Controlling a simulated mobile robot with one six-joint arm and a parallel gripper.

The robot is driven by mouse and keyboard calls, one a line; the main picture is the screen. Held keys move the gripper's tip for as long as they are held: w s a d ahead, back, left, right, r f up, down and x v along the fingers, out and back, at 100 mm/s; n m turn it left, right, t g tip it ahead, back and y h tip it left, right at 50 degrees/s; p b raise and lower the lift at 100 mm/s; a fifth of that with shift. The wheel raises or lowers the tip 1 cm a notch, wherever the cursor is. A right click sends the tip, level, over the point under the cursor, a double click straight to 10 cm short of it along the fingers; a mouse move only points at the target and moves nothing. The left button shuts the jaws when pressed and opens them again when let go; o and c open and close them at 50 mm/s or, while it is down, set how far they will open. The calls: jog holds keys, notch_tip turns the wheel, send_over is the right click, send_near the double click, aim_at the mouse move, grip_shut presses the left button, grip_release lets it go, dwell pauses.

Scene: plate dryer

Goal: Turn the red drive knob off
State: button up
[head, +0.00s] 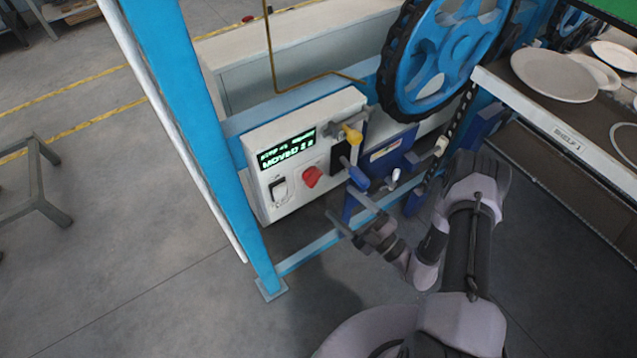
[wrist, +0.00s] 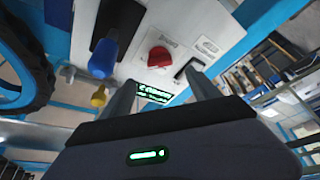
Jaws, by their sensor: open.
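The red drive knob (head: 312,177) sits on the front of a white control panel (head: 297,207), right of a black rocker switch (head: 279,190) and below a green-lit display (head: 286,150). In the wrist view the knob (wrist: 158,57) shows beyond my fingers, near the upper middle. My gripper (head: 340,222) is open and empty, below and to the right of the knob and apart from it. In the wrist view its two fingers (wrist: 162,97) stand apart on either side of the display. The knob's exact pointer direction is too small to tell.
A blue-handled lever (head: 357,175) and a yellow-handled lever (head: 352,135) stick out right of the knob. A blue frame post (head: 190,110) stands to the left. A large blue wheel (head: 440,50) and a shelf with plates (head: 553,75) are at the right. Open floor lies front left.

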aim_at(317, 182)
jog(key=x, duration=0.9)
jog(key=shift+s, duration=0.15)
jog(key=shift+c, duration=0.4)
jog(key=c, duration=1.3)
